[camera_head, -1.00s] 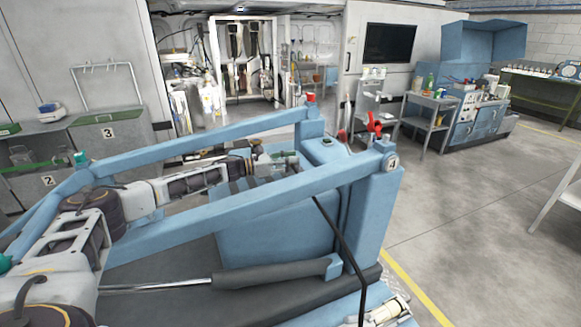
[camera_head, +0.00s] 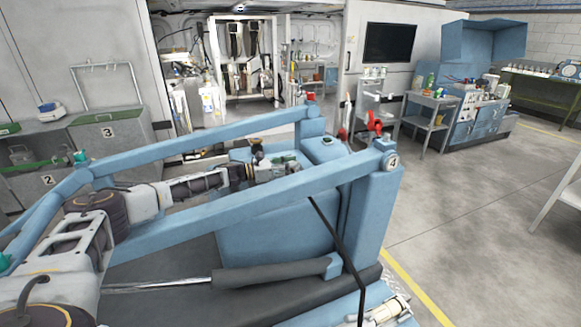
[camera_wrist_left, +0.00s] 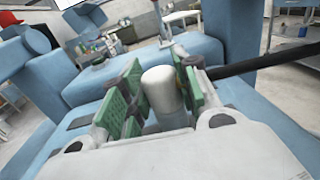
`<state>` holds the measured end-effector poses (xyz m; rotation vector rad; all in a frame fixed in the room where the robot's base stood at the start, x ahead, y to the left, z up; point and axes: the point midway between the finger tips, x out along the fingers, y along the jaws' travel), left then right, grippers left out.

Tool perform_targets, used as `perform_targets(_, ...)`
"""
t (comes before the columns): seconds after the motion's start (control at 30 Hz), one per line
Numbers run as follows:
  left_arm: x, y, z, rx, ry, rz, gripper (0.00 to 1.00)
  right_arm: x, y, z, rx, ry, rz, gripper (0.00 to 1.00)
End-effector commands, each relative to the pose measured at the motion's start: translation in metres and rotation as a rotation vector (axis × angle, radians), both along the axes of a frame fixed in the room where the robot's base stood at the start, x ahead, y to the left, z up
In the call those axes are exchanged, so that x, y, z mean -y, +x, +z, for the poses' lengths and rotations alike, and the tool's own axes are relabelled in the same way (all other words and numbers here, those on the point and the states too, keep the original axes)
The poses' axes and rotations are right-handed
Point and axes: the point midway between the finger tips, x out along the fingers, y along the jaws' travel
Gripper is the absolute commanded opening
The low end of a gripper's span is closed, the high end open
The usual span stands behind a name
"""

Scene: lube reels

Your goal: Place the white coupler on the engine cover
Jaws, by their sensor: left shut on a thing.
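The white coupler shows in the left wrist view (camera_wrist_left: 162,92) as a pale, round-ended cylinder between the green finger pads. My left gripper (camera_wrist_left: 158,100) is shut on it. In the head view my left gripper (camera_head: 280,166) is between the two blue rails, above the blue machine body; the coupler is hard to make out there. The blue body (camera_head: 275,237) fills the middle of the head view. I cannot tell which of its panels is the engine cover, or whether the coupler touches it. My right gripper does not show.
The near blue rail (camera_head: 250,203) and far rail (camera_head: 205,142) flank my left arm. A pale fitting (camera_head: 386,312) lies at the bottom. Red parts (camera_head: 374,122) stand behind the near rail's end.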

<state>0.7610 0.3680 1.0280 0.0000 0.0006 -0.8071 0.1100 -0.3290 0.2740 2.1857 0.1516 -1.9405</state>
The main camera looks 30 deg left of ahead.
Motion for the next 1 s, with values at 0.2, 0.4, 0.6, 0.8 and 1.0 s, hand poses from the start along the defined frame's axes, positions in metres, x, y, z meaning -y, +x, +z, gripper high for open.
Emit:
perform_targets(0.2, 0.0, 0.0, 0.0, 0.0, 0.0, 0.0, 0.52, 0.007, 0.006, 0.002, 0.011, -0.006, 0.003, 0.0)
perform_targets(0.4, 0.0, 0.0, 0.0, 0.0, 0.0, 0.0, 0.52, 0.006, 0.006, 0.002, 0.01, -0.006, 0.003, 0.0)
perform_targets(0.6, 0.0, 0.0, 0.001, 0.001, -0.001, 0.0, 0.52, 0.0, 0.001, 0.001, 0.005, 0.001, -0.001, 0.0)
perform_targets(0.8, 0.0, 0.0, 0.005, 0.0, -0.001, 0.001, 0.52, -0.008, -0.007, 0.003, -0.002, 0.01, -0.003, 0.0)
perform_targets(1.0, -0.013, -0.012, 0.003, -0.001, -0.001, 0.002, 0.52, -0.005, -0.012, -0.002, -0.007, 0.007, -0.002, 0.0)
